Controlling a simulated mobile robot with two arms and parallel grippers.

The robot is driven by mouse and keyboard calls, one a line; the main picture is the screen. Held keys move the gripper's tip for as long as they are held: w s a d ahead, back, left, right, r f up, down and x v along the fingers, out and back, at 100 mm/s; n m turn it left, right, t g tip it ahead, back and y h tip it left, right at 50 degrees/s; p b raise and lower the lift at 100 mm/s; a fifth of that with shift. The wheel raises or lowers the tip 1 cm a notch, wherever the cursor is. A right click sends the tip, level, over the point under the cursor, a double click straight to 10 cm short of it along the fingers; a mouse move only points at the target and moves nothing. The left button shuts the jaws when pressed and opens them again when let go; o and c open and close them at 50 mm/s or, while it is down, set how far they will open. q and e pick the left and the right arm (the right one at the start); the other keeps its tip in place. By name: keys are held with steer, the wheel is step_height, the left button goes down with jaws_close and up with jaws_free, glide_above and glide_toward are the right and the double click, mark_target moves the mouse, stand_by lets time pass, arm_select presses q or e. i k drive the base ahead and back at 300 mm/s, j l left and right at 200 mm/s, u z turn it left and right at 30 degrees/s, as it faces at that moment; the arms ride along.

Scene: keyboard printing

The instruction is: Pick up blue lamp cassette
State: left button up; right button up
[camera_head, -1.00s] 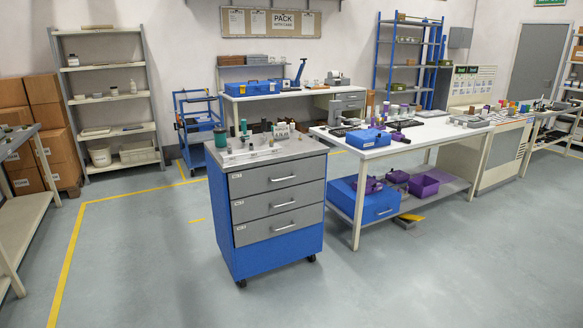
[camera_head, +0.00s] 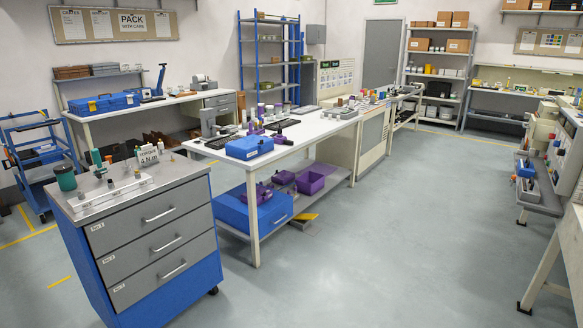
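No object is clearly readable as the blue lamp cassette. A blue box (camera_head: 249,147) with a pale label sits on the near left part of the white table (camera_head: 310,131). A larger blue case (camera_head: 253,208) lies on that table's lower shelf. Blue cases (camera_head: 104,104) also stand on the back bench. Small blue items (camera_head: 525,167) show on the equipment at the right edge, too small to identify. I cannot tell which of these, if any, is the cassette. Neither of my grippers is in view.
A blue and grey drawer cabinet (camera_head: 150,235) stands close at the left, with small items on top. Purple bins (camera_head: 312,180) are on the lower shelf. A blue trolley (camera_head: 38,160) stands at far left. Open grey floor (camera_head: 400,235) lies between the white table and the right-hand benches.

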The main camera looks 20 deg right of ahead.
mark_target(526, 169)
steer(key=i+l+z, duration=0.15)
steer(key=z, duration=0.25)
steer(key=i+z, duration=0.5)
steer(key=z, duration=0.25)
steer(key=i+z, duration=0.7)
steer(key=i, duration=1.1)
steer(key=i+j+z, duration=0.25)
steer(key=i, duration=0.3)
steer(key=i+j+z, duration=0.2)
steer(key=i, duration=0.3)
steer(key=i+l, duration=0.05)
steer(key=l, duration=0.05)
